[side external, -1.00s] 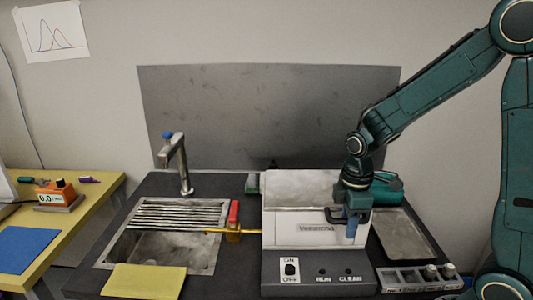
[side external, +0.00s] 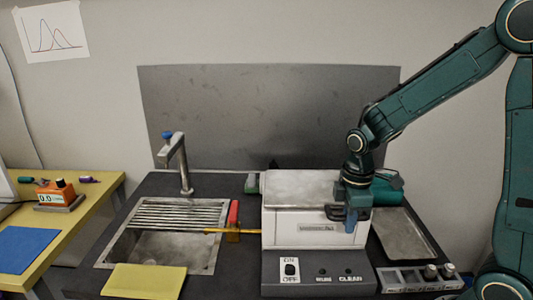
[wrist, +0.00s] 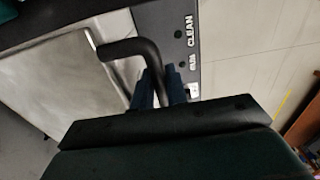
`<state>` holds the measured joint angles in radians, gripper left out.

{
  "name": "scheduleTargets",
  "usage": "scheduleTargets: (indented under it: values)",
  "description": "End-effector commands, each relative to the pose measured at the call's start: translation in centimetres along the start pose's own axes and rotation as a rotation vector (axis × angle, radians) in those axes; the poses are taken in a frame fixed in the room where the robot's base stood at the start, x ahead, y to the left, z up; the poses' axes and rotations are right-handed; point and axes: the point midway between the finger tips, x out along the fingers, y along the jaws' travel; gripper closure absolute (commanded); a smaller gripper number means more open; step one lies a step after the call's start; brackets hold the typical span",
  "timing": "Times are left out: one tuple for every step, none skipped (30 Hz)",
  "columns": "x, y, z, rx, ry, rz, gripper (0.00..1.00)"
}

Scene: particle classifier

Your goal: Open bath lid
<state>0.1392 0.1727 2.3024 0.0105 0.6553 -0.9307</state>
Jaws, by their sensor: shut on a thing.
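The bath (side external: 315,236) is a white, box-shaped unit in the middle of the bench, with a grey metal lid (side external: 300,188) on top. The lid lies flat and looks closed. A dark bent handle (side external: 333,212) sits at its front right; in the wrist view the black handle (wrist: 126,48) curves from the metal lid (wrist: 75,85) toward my fingers. My gripper (side external: 351,220) has blue fingers. In the wrist view my gripper (wrist: 160,88) has one finger on each side of the handle's bar and is shut on it. The far finger surfaces are hidden.
A front panel (side external: 320,272) with a switch and RUN and CLEAN buttons is below the bath. A sink (side external: 150,250) with a tap (side external: 178,160) is at left. A grey board (side external: 270,110) stands behind.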

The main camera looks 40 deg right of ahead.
Motion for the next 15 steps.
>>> scheduleTargets:
  values:
    - [-0.3, -0.1, 0.0, -0.001, 0.001, 0.003, 0.96]
    - [-0.5, 0.0, 0.0, -0.001, 0.0, 0.005, 0.96]
    - [-0.6, 0.0, 0.0, -0.001, 0.0, 0.007, 0.96]
    - [-0.8, 0.0, 0.0, -0.001, 0.0, 0.009, 0.96]
    - [-0.9, 0.0, 0.0, -0.001, 0.0, 0.012, 0.96]
    - [-1.1, 0.0, 0.0, -0.001, 0.001, 0.015, 0.96]
    - [-1.3, 0.0, 0.0, -0.001, 0.001, 0.018, 0.96]
    - [-1.4, 0.1, 0.0, -0.001, 0.001, 0.02, 0.96]
    - [-1.6, 0.1, 0.0, -0.002, 0.001, 0.022, 0.96]
    - [-1.8, 0.1, 0.0, -0.002, 0.0, 0.024, 0.96]
    - [-1.9, 0.1, 0.0, -0.002, 0.0, 0.026, 0.96]
    - [-2.1, 0.1, 0.0, -0.002, 0.0, 0.028, 0.96]
    - [-2.2, 0.1, 0.0, -0.002, 0.0, 0.03, 0.96]
    - [-2.3, 0.1, 0.0, -0.002, 0.0, 0.032, 0.96]
    - [-2.4, 0.1, 0.0, -0.001, 0.0, 0.034, 0.96]
